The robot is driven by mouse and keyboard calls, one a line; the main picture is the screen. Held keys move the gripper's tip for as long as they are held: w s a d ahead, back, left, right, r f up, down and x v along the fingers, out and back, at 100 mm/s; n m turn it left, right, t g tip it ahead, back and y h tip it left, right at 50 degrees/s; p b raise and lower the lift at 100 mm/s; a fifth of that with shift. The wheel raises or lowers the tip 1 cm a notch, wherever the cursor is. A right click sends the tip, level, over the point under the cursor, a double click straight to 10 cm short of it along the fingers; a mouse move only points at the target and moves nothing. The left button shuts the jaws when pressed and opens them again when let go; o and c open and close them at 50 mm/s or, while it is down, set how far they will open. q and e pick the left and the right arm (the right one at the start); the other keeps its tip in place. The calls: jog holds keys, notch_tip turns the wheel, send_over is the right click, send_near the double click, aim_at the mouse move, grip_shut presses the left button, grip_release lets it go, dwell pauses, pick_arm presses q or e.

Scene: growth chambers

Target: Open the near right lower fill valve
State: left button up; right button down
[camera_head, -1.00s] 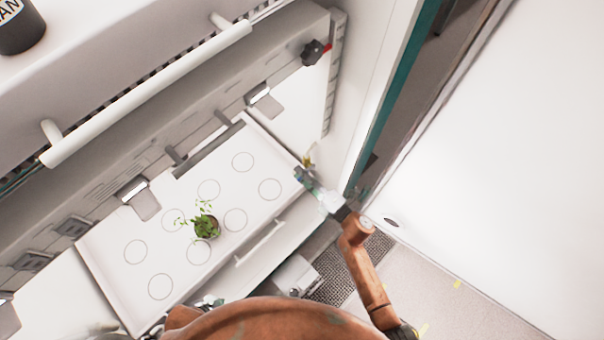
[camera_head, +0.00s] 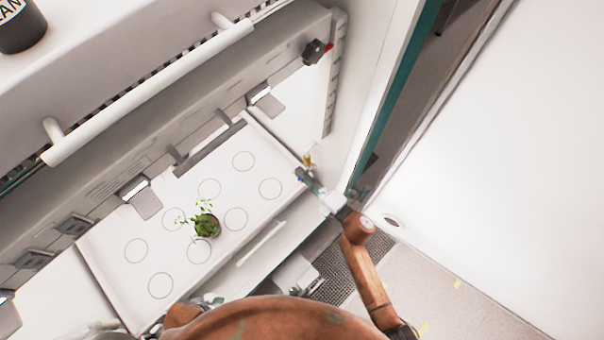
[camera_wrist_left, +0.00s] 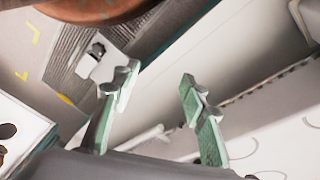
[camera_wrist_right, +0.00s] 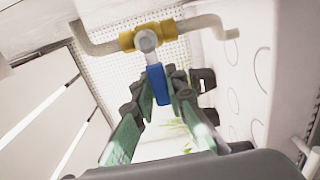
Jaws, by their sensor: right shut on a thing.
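The fill valve has a yellow brass body (camera_wrist_right: 150,36) on a grey pipe in the right wrist view. Its blue lever (camera_wrist_right: 158,84) points from the body toward my gripper, across the line of the pipe. My right gripper (camera_wrist_right: 160,88) has its green fingers on both sides of the lever and is shut on it. In the head view the valve shows small and brassy (camera_head: 308,160) at the tray's right corner, with my right gripper (camera_head: 301,174) just below it. The lever is hidden there. My left gripper (camera_wrist_left: 157,85) is open and empty, away from the valve.
A white tray (camera_head: 110,223) with ring marks holds a small potted plant (camera_head: 206,224). A white bar handle (camera_head: 150,92) crosses the upper chamber. A white wall panel stands close right of the valve.

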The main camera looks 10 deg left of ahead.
jog(key=shift+f, duration=0.15)
jog(key=shift+f, duration=0.2)
pick_arm(q)
jog(key=w+d+f+t+h+b, duration=0.1)
jog(key=w+d+f+t+b, duration=0.3)
jog(key=f, duration=0.4)
jog(key=shift+w+d+f+t+b, duration=0.15)
jog(key=shift+w+f+t+b, duration=0.15)
jog(key=shift+w+b, duration=0.65)
pick_arm(e)
jog(key=shift+w+d+f+n, duration=0.1)
jog(key=shift+f+n, duration=0.35)
jog(key=shift+n, duration=0.7)
jog(key=shift+w+d+f+n, duration=0.1)
jog(key=shift+f+n, duration=0.35)
jog(key=shift+n, duration=0.75)
jog(key=shift+w+d+f+n, duration=0.1)
jog(key=shift+f+n, duration=0.35)
jog(key=shift+n, duration=0.7)
pick_arm(q)
jog(key=shift+w, duration=0.1)
jog(key=shift+w+f, duration=0.15)
jog(key=shift+f, duration=0.15)
pick_arm(e)
jog(key=c, duration=2.3)
grip_release()
jog(key=o, duration=0.4)
jog(key=shift+r, duration=0.15)
